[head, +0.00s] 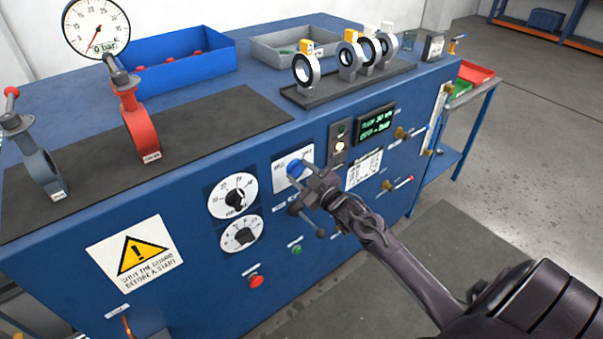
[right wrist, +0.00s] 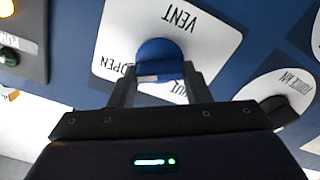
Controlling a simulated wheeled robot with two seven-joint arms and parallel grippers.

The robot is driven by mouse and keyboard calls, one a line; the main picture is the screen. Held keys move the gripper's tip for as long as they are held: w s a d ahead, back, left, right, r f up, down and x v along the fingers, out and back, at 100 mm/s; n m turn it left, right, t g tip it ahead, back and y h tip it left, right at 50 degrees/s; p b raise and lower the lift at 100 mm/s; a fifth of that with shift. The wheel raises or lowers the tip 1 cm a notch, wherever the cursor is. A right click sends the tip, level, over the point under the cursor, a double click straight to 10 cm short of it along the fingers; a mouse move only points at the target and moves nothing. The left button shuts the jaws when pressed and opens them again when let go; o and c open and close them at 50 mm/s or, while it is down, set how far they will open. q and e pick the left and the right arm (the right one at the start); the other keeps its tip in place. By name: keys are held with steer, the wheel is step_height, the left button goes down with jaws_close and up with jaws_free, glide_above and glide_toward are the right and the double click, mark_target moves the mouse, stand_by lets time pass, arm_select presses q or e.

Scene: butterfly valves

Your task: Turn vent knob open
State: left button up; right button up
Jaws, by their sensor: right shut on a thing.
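The blue vent knob (head: 295,168) sits on a white plate on the front panel of the blue bench. In the right wrist view the knob (right wrist: 158,50) appears upside down on its plate (right wrist: 215,45), marked VENT, OPEN and partly hidden SHUT. My right gripper (head: 308,182) reaches the panel from the lower right. Its two fingers (right wrist: 158,76) are closed on the knob, one on each side. The fingers hide part of the knob and plate, so I cannot tell its exact setting. My left gripper is not in view.
Two dials (head: 233,196) lie left of the knob, with red (head: 256,281) and green (head: 297,249) buttons below. A lamp panel (head: 339,147) and display (head: 376,123) are to the right. A red valve (head: 141,130) and pressure gauge (head: 96,27) stand on the bench.

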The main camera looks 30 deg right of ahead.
steer(key=o, duration=1)
steer(key=shift+s, duration=0.1)
steer(key=s, duration=0.2)
steer(key=s+b, duration=0.1)
steer(key=s, duration=0.4)
steer(key=shift+s+d, duration=0.3)
